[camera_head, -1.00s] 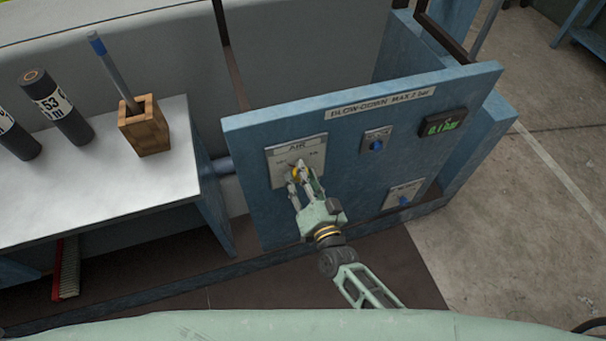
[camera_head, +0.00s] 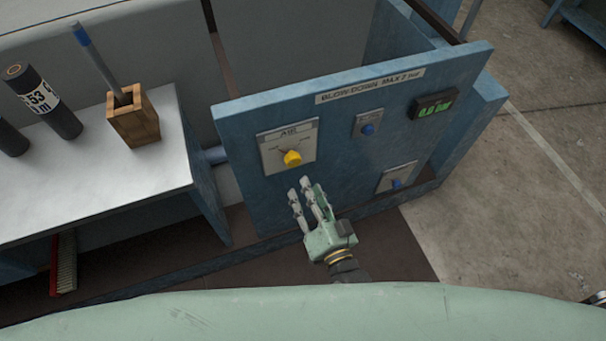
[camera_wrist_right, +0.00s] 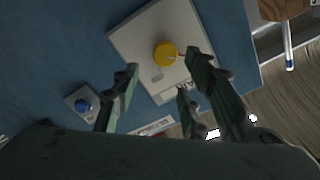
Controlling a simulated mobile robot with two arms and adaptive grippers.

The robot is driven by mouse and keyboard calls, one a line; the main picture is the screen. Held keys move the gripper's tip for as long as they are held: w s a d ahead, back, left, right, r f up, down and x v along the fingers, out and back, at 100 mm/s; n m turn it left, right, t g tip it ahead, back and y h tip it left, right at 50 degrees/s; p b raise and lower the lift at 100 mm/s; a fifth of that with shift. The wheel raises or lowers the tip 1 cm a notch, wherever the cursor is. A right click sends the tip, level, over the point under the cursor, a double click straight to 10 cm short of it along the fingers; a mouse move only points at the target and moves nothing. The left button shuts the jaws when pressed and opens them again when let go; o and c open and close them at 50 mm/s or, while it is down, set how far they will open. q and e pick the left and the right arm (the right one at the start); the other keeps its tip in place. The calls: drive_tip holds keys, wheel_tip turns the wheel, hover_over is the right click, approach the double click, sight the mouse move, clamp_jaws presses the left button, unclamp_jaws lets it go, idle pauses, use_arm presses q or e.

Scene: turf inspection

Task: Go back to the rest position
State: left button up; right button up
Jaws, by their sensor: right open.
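My right gripper (camera_head: 311,196) is open and empty, in front of the blue panel (camera_head: 345,160) and below the AIR plate (camera_head: 272,144). The yellow knob (camera_head: 292,158) on that plate stands free of the fingers. In the right wrist view my gripper (camera_wrist_right: 160,85) has its fingers apart, with the yellow knob (camera_wrist_right: 166,53) beyond them on its pale plate. My left gripper is not in view.
The panel also bears blue buttons (camera_head: 367,129) and a green-lit display (camera_head: 434,107). At the left a white-topped bench (camera_head: 90,190) holds a wooden block (camera_head: 134,118) with a pen-like tool and dark labelled cylinders (camera_head: 45,102). Open concrete floor (camera_head: 500,210) lies right.

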drive_tip(key=shift+v, duration=1.05)
drive_tip(key=s+d+f+n+g+h, duration=0.1)
drive_tip(key=s+d+f+g, duration=0.25)
drive_tip(key=f, duration=0.55)
drive_tip(key=s+d+f+n+g+h, duration=0.15)
drive_tip(key=s+f, duration=0.25)
drive_tip(key=f, duration=0.5)
drive_tip(key=s+d+f+n+g, duration=0.2)
drive_tip(key=s+d+f+g, duration=0.15)
drive_tip(key=f, duration=0.45)
drive_tip(key=s+d+f+n+g+h, duration=0.1)
drive_tip(key=s+d+f+g, duration=0.3)
drive_tip(key=s, duration=0.7)
drive_tip(key=s+d+f+n+g+h, duration=0.1)
drive_tip(key=s+d+f+g+h, duration=0.1)
drive_tip(key=s+d+f, duration=0.4)
drive_tip(key=s+f+g, duration=0.1)
drive_tip(key=s+f, duration=0.2)
drive_tip(key=s, duration=0.3)
drive_tip(key=shift+s+d+g, duration=0.25)
drive_tip(key=shift+d+g, duration=0.05)
drive_tip(key=shift+g, duration=0.05)
drive_tip(key=shift+f, duration=0.15)
